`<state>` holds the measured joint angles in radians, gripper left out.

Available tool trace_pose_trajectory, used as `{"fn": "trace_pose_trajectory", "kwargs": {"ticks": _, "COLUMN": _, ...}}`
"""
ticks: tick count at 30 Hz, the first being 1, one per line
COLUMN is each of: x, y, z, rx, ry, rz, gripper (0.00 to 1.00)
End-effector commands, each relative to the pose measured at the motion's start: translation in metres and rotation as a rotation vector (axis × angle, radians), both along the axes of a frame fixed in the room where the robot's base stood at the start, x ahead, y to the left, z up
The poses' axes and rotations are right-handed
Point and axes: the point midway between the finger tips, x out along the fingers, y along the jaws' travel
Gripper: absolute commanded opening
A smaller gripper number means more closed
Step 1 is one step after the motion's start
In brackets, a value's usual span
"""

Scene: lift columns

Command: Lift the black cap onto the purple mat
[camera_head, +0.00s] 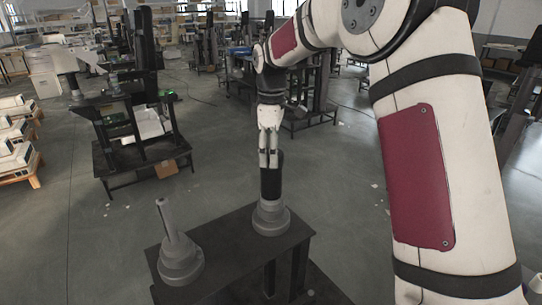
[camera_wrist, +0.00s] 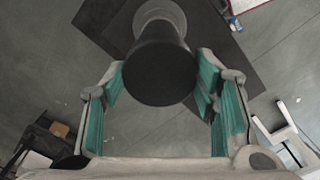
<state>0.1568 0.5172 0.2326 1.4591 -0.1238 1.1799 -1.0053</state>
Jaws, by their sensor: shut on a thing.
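The black cap (camera_head: 271,183) is a dark upright cylinder standing at a grey round base (camera_head: 270,218) on the right part of the dark table. In the wrist view the cap (camera_wrist: 160,72) shows its round dark top between the teal-padded fingers. My gripper (camera_head: 268,158) points straight down from above and is shut on the upper part of the cap. The gripper also shows in the wrist view (camera_wrist: 161,85). The cap's lower end meets the base, and I cannot tell whether there is a gap. I see no purple mat in either view.
A second grey base with a thin bare post (camera_head: 179,258) stands on the left part of the dark table (camera_head: 232,250). Open grey floor surrounds the table. Workbenches and a small black table (camera_head: 143,151) with a cardboard box stand farther back.

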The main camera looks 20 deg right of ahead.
Motion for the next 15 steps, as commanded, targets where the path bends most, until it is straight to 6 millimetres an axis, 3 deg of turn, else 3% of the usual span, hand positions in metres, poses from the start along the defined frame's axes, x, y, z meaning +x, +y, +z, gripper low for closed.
{"fn": "trace_pose_trajectory", "kwargs": {"ticks": 7, "x": -0.001, "y": 0.001, "z": 0.027, "rx": 0.001, "ry": -0.003, "rz": 0.001, "gripper": 0.21}}
{"fn": "trace_pose_trajectory", "kwargs": {"ticks": 15, "x": -0.051, "y": 0.014, "z": 0.031, "rx": -0.002, "ry": -0.001, "rz": 0.001, "gripper": 0.21}}
